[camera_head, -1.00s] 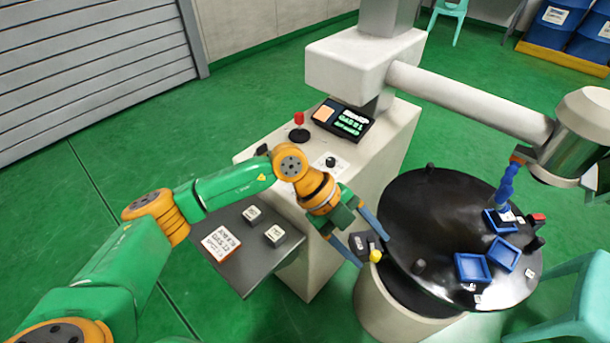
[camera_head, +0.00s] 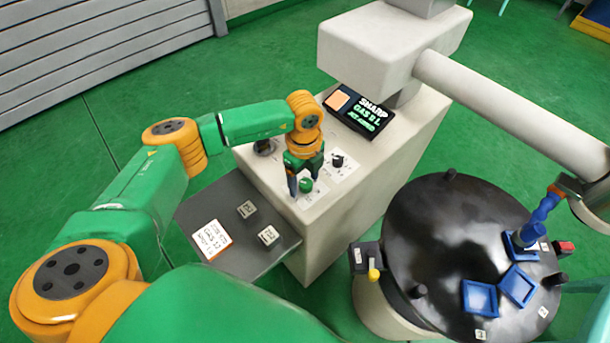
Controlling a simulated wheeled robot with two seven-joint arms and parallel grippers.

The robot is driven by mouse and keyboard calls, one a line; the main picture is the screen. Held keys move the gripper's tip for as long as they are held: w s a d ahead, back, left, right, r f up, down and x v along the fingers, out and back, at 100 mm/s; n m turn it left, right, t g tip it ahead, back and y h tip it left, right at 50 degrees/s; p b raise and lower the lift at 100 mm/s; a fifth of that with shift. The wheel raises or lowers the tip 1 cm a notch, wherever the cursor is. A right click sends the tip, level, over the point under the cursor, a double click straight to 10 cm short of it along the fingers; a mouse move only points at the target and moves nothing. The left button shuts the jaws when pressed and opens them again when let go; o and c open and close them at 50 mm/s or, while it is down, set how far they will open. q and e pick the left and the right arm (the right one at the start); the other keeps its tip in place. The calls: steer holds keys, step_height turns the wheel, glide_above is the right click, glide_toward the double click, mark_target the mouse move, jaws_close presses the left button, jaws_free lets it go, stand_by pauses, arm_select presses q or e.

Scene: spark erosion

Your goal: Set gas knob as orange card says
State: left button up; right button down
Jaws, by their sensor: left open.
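My left gripper (camera_head: 305,186) is open, pointing down at the console top with its fingers on either side of a green knob (camera_head: 306,185). I cannot tell whether the fingers touch it. A black knob (camera_head: 338,160) on a white dial plate is just behind and to the right. Which knob is for gas is not legible. A white card with an orange edge (camera_head: 211,240) lies on the grey side shelf; its small text is blurred, with a line like "GAS 12". A dark display (camera_head: 365,112) with an orange square shows green text starting "GAS". My right gripper is not in view.
A black round table (camera_head: 450,240) with blue trays (camera_head: 480,298) stands at right. A thick white arm of the machine (camera_head: 500,95) spans above it.

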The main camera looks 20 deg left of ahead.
arm_select(q)
steer(key=shift+w+f, duration=0.35)
steer(key=shift+s+r, duration=0.1)
steer(key=shift+s, duration=0.05)
steer(key=c, duration=0.7)
jaws_close()
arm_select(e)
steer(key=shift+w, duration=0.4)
